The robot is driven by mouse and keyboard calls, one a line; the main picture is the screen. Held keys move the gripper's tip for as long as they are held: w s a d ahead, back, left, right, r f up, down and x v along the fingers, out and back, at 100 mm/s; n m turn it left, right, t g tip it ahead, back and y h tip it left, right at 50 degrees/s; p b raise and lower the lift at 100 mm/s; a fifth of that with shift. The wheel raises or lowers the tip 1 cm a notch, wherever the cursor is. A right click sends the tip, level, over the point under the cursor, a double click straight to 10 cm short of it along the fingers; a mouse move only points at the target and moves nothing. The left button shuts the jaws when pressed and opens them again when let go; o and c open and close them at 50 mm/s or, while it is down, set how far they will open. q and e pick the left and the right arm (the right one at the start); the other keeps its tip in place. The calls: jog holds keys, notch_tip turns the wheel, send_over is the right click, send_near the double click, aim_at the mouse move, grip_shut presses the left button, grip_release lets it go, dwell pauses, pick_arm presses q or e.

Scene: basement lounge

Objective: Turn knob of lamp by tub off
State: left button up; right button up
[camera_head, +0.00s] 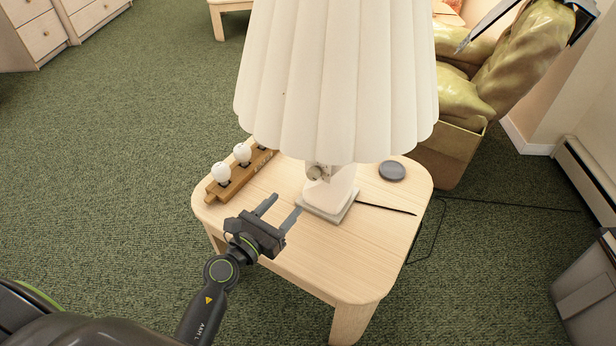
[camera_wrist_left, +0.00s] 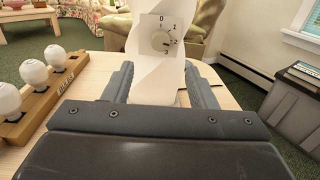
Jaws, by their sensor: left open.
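The lamp (camera_head: 330,190) has a white base and a pleated cream shade (camera_head: 335,80), and stands on a light wooden side table (camera_head: 340,265). Its knob (camera_head: 317,172) is on the front of the base, just under the shade. In the left wrist view the knob (camera_wrist_left: 160,40) sits on a dial plate marked 0 to 3. Its exact setting is too small to tell. My left gripper (camera_head: 283,206) is open and empty, in front of the lamp base and apart from the knob. Its two fingers (camera_wrist_left: 158,75) point toward the base, below the knob. My right gripper is not in view.
A wooden rack with white bulbs (camera_head: 240,172) lies left of the lamp. A dark round disc (camera_head: 391,170) and a black cord (camera_head: 386,208) are to its right. A grey tub (camera_head: 588,285) stands at the far right. A green armchair (camera_head: 520,70) is behind. Open carpet lies left.

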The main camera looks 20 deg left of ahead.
aim_at(311, 177)
pick_arm(q)
jog(key=x, duration=1.1)
jog(key=shift+f, duration=0.1)
jog(key=shift+s, duration=0.1)
jog(key=c, duration=1)
